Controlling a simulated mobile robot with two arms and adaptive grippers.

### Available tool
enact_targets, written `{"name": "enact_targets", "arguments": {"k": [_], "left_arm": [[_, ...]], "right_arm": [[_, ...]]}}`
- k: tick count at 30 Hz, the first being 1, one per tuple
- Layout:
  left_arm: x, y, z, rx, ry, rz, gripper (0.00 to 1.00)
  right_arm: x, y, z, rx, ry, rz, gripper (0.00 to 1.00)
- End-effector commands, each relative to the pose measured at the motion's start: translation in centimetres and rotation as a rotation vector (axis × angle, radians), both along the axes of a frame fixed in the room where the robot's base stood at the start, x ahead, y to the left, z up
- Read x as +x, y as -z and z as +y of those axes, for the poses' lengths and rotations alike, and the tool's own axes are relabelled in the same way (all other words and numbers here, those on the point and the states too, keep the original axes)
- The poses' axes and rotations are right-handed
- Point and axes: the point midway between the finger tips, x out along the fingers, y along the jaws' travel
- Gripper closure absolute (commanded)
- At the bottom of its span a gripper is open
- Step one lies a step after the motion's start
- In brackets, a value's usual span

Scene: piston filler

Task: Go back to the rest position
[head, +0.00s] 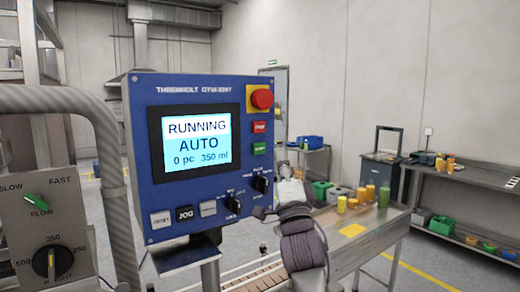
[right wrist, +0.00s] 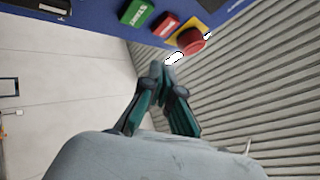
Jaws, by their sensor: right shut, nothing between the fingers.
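The blue control panel (head: 190,85) stands close in front of me in the head view. Its lit screen (head: 197,142) reads RUNNING, AUTO, 0 pc, 350 ml. There the red mushroom button (right wrist: 190,41), the green START button (right wrist: 137,13) and a smaller red button (right wrist: 165,25) lie beyond the fingertips. My left gripper is not in view.
A grey hose (head: 85,105) and a dial box (head: 45,235) stand at the left. Behind my right arm, a table (head: 375,232) holds yellow, orange and green containers (head: 362,195). A shelf rack (head: 475,180) stands at the far right. Open floor lies between them.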

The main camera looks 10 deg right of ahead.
Motion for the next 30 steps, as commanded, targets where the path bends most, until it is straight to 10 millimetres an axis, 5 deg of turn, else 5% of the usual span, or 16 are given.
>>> {"name": "enact_targets", "arguments": {"k": [8,11,14,20,26,30], "left_arm": [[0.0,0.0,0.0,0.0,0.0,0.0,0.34],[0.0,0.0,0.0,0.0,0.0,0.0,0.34],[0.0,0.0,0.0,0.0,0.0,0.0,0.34],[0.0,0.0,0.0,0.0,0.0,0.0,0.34],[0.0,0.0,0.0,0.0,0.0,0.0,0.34],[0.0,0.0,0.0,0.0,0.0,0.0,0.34]], "right_arm": [[0.0,0.2,0.0,-0.001,0.003,0.005,1.0],[0.1,2.2,-0.4,-0.019,0.033,0.054,1.0],[0.1,7.0,-1.2,-0.073,0.102,0.181,1.0],[-2.7,21.4,-2.8,-0.31,0.243,0.588,1.0],[-10.0,34.9,-3.0,-0.648,0.238,0.994,1.0],[-17.3,42.6,-2.5,-0.922,0.134,1.239,1.0]]}}
